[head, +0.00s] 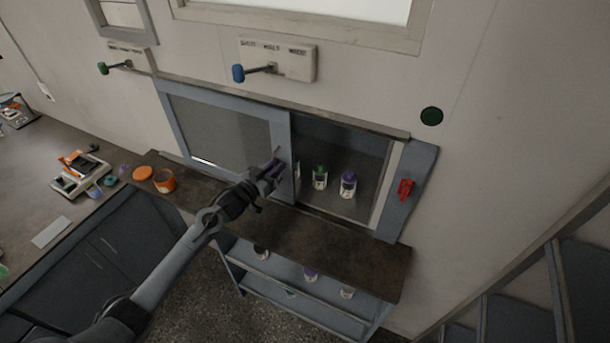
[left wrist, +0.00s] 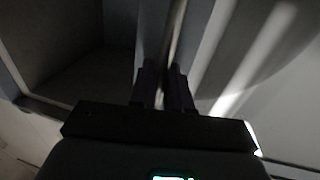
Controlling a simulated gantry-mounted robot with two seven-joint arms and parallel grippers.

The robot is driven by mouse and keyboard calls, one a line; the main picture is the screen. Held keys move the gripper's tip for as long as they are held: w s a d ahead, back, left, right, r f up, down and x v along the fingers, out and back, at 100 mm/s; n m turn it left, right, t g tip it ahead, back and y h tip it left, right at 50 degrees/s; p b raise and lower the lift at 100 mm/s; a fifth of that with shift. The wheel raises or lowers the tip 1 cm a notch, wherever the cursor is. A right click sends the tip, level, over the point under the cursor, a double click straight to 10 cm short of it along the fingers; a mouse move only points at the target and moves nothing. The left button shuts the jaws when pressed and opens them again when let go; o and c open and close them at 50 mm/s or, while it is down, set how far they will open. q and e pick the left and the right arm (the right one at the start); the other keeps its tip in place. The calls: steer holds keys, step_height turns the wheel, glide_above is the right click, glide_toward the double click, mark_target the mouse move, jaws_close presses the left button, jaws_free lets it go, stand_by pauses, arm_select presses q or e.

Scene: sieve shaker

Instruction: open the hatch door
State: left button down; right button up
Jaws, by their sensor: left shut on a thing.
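The hatch door (head: 222,128) is a blue-framed sliding panel with a grey pane in the wall hatch. It stands at the left side of the hatch, and the right side (head: 335,150) is an open gap. My left gripper (head: 276,170) is at the right edge of the door and shut on its handle. In the left wrist view the handle (left wrist: 175,40) is a thin upright bar between the two fingers (left wrist: 163,88). The gripper hides most of the handle in the head view. My right gripper is not in view.
Bottles with green (head: 320,177) and purple (head: 348,184) caps stand inside the gap. A dark ledge (head: 340,250) runs below the hatch, with an orange jar (head: 164,181) at its left. A red lever (head: 405,189) is on the right frame. Blue (head: 239,73) and green (head: 103,68) knobbed levers are above.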

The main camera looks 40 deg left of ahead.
arm_select(q)
steer(key=a, duration=0.3)
steer(key=s+a, duration=0.1)
steer(key=a, duration=0.2)
steer(key=s+a+b, duration=0.1)
steer(key=a, duration=0.2)
steer(key=shift+s+a, duration=0.1)
steer(key=shift+a, duration=0.1)
steer(key=shift+s+a, duration=0.15)
steer(key=shift+a, duration=0.5)
steer(key=c, duration=1.3)
jaws_free()
steer(key=shift+c, duration=0.2)
glide_toward(256, 150)
steer(key=shift+s+f, duration=0.1)
steer(key=shift+s, duration=2.6)
